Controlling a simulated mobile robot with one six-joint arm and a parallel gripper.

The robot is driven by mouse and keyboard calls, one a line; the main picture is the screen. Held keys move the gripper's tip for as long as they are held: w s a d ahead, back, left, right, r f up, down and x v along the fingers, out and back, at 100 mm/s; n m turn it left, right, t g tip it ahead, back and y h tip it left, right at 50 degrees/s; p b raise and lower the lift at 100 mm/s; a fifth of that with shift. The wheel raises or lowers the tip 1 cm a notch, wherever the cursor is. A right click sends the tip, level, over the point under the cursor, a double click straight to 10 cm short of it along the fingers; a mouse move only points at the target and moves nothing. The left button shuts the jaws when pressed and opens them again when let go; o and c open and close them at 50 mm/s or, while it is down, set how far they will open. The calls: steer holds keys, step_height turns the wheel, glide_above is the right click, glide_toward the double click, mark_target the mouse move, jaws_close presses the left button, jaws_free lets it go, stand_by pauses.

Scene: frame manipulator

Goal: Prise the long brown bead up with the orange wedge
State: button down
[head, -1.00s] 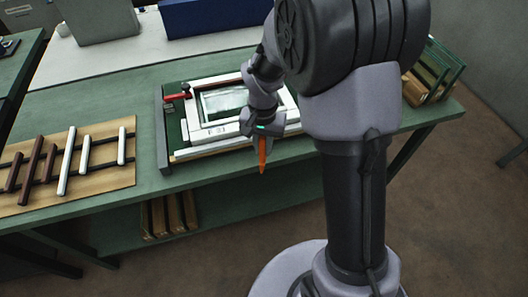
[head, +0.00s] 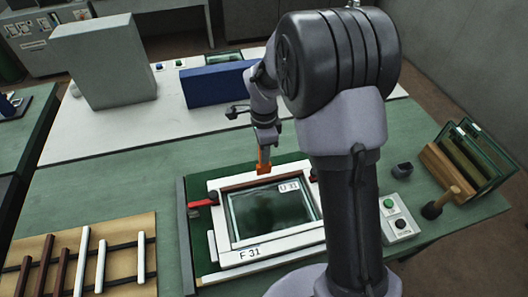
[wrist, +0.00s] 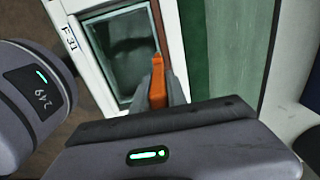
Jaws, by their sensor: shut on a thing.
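The white frame (head: 225,255), marked F 31, lies flat in a green fixture (head: 202,262), around a glass pane (head: 265,215) labelled U 31. The long brown bead (head: 240,182) runs along the frame's far inner side; in the wrist view it is a brown strip (wrist: 159,16) beside the glass. My gripper (head: 265,146) is shut on the orange wedge (head: 264,161), which points down at the far side of the frame. In the wrist view the wedge tip (wrist: 156,62) overlaps the bead's line; I cannot tell whether they touch. My arm hides the frame's right side.
A red-handled clamp (head: 203,203) sits at the fixture's left. Brown and white bars lie on a wooden board (head: 140,221) at lower left. A blue box (head: 215,85) stands behind. A button box (head: 399,220) and glass rack (head: 445,172) are at right.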

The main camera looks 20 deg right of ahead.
mark_target(265, 167)
step_height(265, 167, down, 7)
steer(key=s+b, duration=0.1)
steer(key=b, duration=0.4)
steer(key=shift+s, duration=0.15)
steer(key=shift+w+r, duration=0.1)
steer(key=shift+w, duration=0.75)
stand_by(1.0)
steer(key=shift+s, duration=0.15)
steer(key=shift+s, duration=0.3)
steer(key=shift+s+r, duration=0.1)
steer(key=shift+s, duration=0.05)
step_height(265, 167, up, 8)
steer(key=p, duration=0.5)
